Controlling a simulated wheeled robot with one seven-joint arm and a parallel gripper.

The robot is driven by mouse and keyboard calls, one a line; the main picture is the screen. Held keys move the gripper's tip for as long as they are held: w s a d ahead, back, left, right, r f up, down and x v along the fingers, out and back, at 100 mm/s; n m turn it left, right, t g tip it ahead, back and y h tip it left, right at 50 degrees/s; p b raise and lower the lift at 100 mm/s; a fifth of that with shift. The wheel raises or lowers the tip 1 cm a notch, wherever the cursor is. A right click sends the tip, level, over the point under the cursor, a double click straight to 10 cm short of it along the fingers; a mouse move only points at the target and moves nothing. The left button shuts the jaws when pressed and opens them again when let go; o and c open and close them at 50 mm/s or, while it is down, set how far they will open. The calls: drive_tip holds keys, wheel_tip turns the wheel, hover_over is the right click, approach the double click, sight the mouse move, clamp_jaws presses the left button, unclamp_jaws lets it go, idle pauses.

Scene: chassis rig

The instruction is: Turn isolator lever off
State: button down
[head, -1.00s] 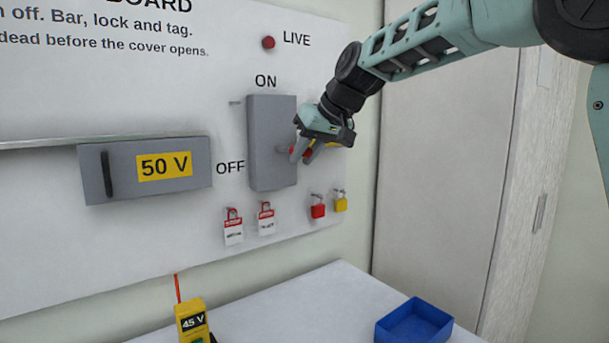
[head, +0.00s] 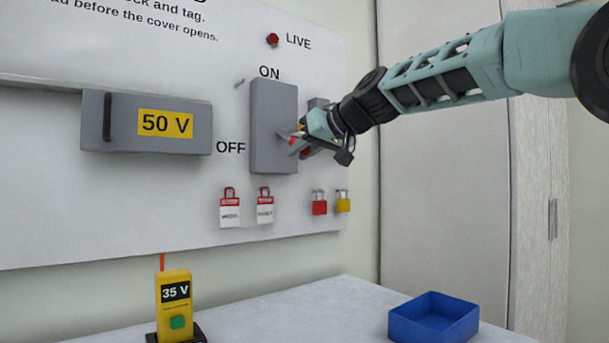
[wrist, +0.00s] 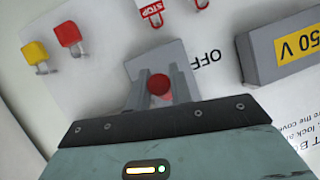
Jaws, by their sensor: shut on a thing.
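The grey isolator box (head: 268,158) stands on the white board, between an ON label (head: 269,72) above and an OFF label (head: 231,147) at its lower left. My gripper (head: 291,137) reaches in from the right, at the right part of the box's front. In the wrist view, the lever's round red knob (wrist: 159,86) sits between the two grey fingers, and my gripper (wrist: 159,76) is shut on it. The lever's shaft is mostly hidden, so its exact angle is unclear.
A red lamp (head: 272,40) marked LIVE is above. A grey 50 V cover (head: 200,142) is at left. Red tags (head: 230,210) and padlocks (head: 319,207) hang below. A yellow meter (head: 174,312) reading 35 V and a blue tray (head: 432,324) stand on the table.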

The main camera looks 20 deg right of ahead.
drive_tip(key=f+t+b, duration=0.1)
drive_tip(key=b, duration=0.3)
drive_tip(key=w+f+t+y+b, duration=0.1)
drive_tip(key=b, duration=0.3)
drive_tip(key=shift+w+a+f+b, duration=0.15)
drive_tip(key=shift+f+b, duration=0.05)
drive_tip(key=shift+b, duration=0.2)
drive_tip(key=shift+w+r+t+b, duration=0.1)
drive_tip(key=shift+t+b, duration=0.2)
drive_tip(key=shift+b, duration=0.2)
drive_tip(key=c, duration=1.3)
unclamp_jaws()
drive_tip(key=shift+o, duration=0.2)
drive_tip(key=b+v, duration=0.1)
drive_tip(key=v, duration=1.6)
